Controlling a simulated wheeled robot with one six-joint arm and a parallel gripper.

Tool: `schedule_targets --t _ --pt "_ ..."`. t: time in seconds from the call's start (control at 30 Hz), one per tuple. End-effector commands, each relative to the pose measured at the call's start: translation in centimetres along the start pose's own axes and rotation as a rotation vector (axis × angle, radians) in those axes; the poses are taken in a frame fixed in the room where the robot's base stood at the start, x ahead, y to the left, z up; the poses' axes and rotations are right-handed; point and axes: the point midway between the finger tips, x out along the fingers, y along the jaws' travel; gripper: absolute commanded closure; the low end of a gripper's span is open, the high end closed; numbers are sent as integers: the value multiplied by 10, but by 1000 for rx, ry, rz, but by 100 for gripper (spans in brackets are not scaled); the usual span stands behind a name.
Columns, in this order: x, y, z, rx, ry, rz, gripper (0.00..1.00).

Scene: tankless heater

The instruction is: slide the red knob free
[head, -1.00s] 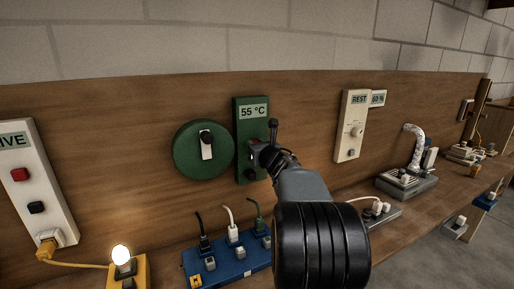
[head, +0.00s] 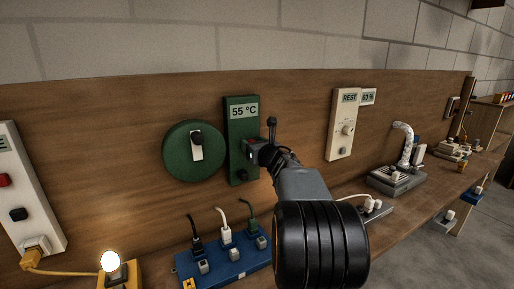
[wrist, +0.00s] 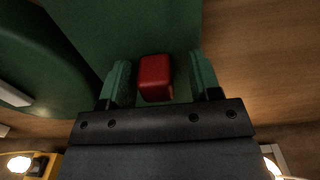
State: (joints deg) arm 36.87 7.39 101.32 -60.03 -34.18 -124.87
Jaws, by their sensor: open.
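The red knob (wrist: 155,77) is a small rounded block on the front of a green panel (head: 241,112) that reads 55 °C. In the wrist view it stands between the two green fingers of my gripper (wrist: 161,82), with a gap showing on each side. The jaws are open, and no finger is seen pressing on the knob. In the head view my gripper (head: 251,150) is at the middle of the panel and hides the knob. A dark knob (head: 242,175) shows lower on the panel.
A round green dial (head: 178,155) is left of the panel. A blue power strip (head: 222,262) with several plugs lies below. A lit bulb (head: 109,262) and a white panel with red and black buttons (head: 20,170) are at left. A cream REST panel (head: 341,140) is at right.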

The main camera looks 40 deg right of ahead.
Motion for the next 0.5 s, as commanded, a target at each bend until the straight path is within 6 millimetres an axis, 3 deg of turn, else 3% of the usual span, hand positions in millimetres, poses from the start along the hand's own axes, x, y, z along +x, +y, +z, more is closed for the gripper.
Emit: schedule_targets --t 0.17,0.5 --pt "-19 -1 -1 -1 -1 -4 43" --pt "-88 -1 -1 -2 -2 -6 43"
